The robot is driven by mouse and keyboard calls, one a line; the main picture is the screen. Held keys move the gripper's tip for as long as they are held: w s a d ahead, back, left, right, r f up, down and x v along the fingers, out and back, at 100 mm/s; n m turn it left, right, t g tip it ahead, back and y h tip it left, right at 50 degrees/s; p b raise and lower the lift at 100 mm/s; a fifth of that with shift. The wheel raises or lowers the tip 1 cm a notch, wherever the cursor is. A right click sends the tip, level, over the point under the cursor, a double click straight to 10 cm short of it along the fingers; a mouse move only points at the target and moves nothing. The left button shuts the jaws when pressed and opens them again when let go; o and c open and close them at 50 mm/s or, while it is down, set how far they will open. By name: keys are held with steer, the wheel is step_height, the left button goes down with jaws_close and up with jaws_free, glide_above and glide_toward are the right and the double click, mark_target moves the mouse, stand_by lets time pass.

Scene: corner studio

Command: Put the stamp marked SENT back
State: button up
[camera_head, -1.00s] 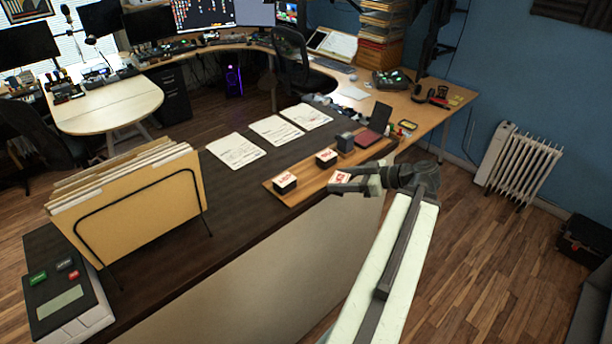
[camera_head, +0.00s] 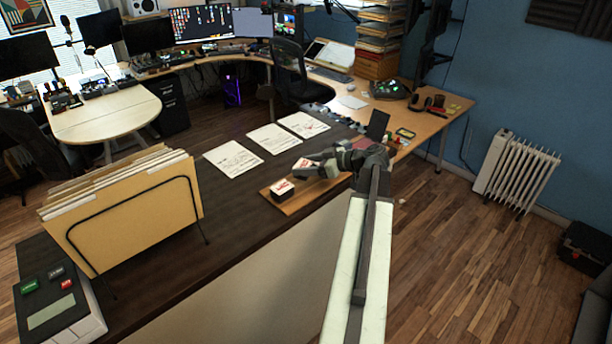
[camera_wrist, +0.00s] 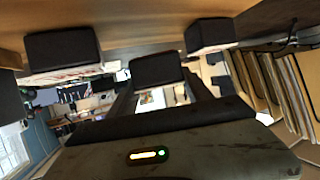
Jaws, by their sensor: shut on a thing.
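In the head view a block stamp (camera_head: 302,164) with a dark body and a white top with a red mark is at the tips of my gripper (camera_head: 306,168). The wrist view shows it as a dark block (camera_wrist: 157,70) between the two fingers, which are shut on it. Its red mark is too small to read, and I cannot tell whether it touches the wooden tray (camera_head: 300,205). Another red-marked stamp (camera_head: 282,189) stands on the tray's left end, also at the right in the wrist view (camera_wrist: 210,35). A third dark block (camera_wrist: 62,52) shows at the left there. My gripper hides much of the tray.
A folder rack (camera_head: 130,205) stands on the dark desk to the left, with a calculator-like device (camera_head: 62,305) in front. Several paper sheets (camera_head: 268,138) lie behind the tray. A dark upright object (camera_head: 377,125) stands beyond my gripper. Bare desk lies between rack and tray.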

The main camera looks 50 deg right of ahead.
step_height(320, 180, down, 4)
steer(key=b, duration=0.2)
steer(key=shift+b, duration=0.4)
steer(key=shift+s+r, duration=0.1)
steer(key=shift+r, duration=0.15)
steer(key=shift+f, duration=0.15)
steer(key=o, duration=1.4)
steer(key=shift+r+p, duration=0.3)
steer(key=shift+p, duration=0.15)
steer(key=shift+p+v, duration=2.05)
steer(key=shift+v, duration=3.9)
